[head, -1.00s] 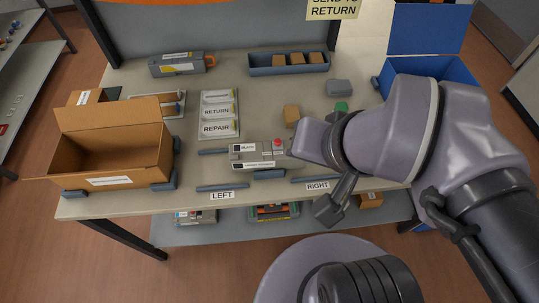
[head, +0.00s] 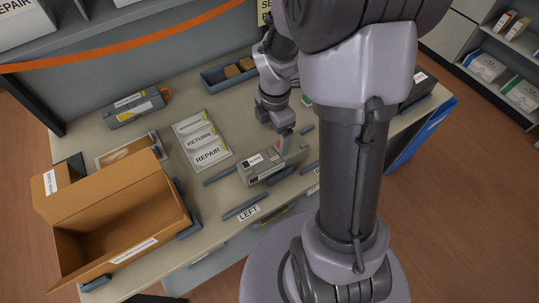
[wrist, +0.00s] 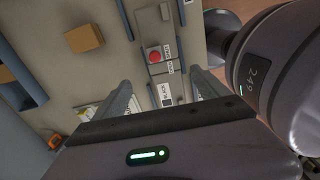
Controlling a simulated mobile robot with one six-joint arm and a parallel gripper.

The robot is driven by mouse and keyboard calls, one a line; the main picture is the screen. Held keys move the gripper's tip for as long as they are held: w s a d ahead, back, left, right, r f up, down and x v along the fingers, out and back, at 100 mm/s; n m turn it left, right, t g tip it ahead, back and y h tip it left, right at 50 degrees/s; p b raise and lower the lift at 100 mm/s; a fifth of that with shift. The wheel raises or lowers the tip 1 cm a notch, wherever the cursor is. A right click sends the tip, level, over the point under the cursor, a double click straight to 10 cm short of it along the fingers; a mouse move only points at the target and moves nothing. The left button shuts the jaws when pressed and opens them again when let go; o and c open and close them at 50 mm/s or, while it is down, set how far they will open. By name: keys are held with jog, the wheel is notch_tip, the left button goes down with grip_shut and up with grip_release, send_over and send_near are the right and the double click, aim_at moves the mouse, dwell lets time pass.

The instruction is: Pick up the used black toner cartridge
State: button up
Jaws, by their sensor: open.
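A grey cartridge (head: 262,167) with a white label that seems to read BLACK lies on the table, between low blue-grey rails. My gripper (head: 285,142) is open and points down at the cartridge's right part in the head view. In the wrist view my gripper (wrist: 164,88) has its two fingers apart, one to each side of the cartridge's labelled part. I cannot tell whether the fingers touch it. My arm hides part of the table.
An open cardboard box (head: 120,215) stands at the left front. Another grey cartridge (head: 137,107) with an orange end lies at the back left. A label board (head: 203,140) reads RETURN and REPAIR. A blue tray (head: 218,77) holds brown blocks at the back.

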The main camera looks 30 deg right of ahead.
aim_at(274, 154)
notch_tip(274, 154, down, 5)
jog(key=shift+s+f+b, duration=0.1)
jog(key=shift+b, duration=0.65)
jog(key=f+b, duration=0.2)
jog(key=f, duration=0.1)
jog(key=f+b, duration=0.1)
jog(key=f, duration=0.1)
jog(key=shift+s+a, duration=0.2)
jog(key=shift+s, duration=0.2)
jog(key=shift+w+f, duration=0.1)
jog(key=shift+c, duration=1.2)
grip_shut()
jog(key=shift+r, duration=0.25)
